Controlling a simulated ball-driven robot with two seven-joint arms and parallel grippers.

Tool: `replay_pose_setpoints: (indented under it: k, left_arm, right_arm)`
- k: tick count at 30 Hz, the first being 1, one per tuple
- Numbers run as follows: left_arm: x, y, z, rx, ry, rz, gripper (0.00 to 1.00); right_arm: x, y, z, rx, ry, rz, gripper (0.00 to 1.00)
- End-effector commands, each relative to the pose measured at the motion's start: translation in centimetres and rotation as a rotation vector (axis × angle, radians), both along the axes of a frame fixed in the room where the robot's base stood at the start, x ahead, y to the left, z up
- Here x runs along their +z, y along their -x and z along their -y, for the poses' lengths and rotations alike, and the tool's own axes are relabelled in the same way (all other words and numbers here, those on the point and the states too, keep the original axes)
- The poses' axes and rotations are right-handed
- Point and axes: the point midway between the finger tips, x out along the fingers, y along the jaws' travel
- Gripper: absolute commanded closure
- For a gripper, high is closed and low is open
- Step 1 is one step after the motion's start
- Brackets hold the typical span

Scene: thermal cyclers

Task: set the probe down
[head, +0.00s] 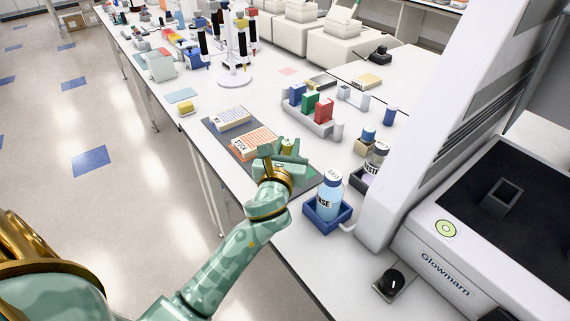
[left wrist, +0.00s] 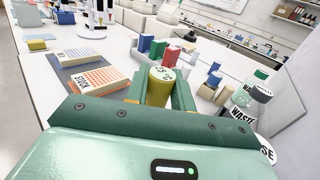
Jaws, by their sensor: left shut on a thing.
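The probe, a yellow-olive cylinder with dark markings on its top (left wrist: 160,80), sits between the fingers of my left gripper (left wrist: 157,92). In the head view the left gripper (head: 287,155) is over the near end of the dark grey mat (head: 302,181), just right of the orange-and-white STOCK box (head: 252,143). The gripper is shut on the probe. Only a small part of the probe (head: 288,146) shows there. Its lower end is hidden, so I cannot tell whether it touches the mat. My right gripper is not in view.
A white rack of coloured boxes (head: 310,122) stands behind the gripper. A bottle in a blue holder (head: 327,213) and the Glowmarn machine (head: 475,265) stand at right. The bench's front edge (head: 205,155) is close.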

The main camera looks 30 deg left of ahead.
Motion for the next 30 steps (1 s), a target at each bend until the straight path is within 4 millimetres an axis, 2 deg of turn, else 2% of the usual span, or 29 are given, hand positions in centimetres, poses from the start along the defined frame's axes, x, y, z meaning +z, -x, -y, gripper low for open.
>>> replay_pose_setpoints:
  k: [1,2,10,15,26,27,29,30]
  left_arm:
    - [-1.3,-0.5,-0.5,0.002,-0.002,-0.001,0.99]
    - [-1.6,-0.7,-0.8,0.001,-0.001,0.000,0.99]
    - [-3.3,-1.7,-1.9,0.000,-0.001,0.002,0.99]
    - [-6.4,-1.8,-2.0,0.000,0.001,-0.002,0.99]
    - [-6.5,-1.7,-2.0,-0.001,0.000,0.001,0.99]
    - [-6.6,-1.7,-2.0,-0.001,0.000,0.001,0.73]
    - [-6.5,-1.7,-2.0,-0.001,0.001,0.001,0.56]
    - [-6.5,-1.7,-2.0,-0.001,0.000,0.001,0.54]
  right_arm:
    - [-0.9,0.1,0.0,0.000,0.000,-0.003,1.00]
    - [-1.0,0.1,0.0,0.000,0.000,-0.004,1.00]
    - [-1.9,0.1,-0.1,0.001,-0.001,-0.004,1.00]
    - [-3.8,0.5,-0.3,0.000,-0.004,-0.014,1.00]
    - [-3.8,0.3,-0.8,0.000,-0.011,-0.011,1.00]
    - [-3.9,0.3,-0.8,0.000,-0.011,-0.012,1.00]
    - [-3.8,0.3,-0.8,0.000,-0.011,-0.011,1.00]
    - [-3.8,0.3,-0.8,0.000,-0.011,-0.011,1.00]
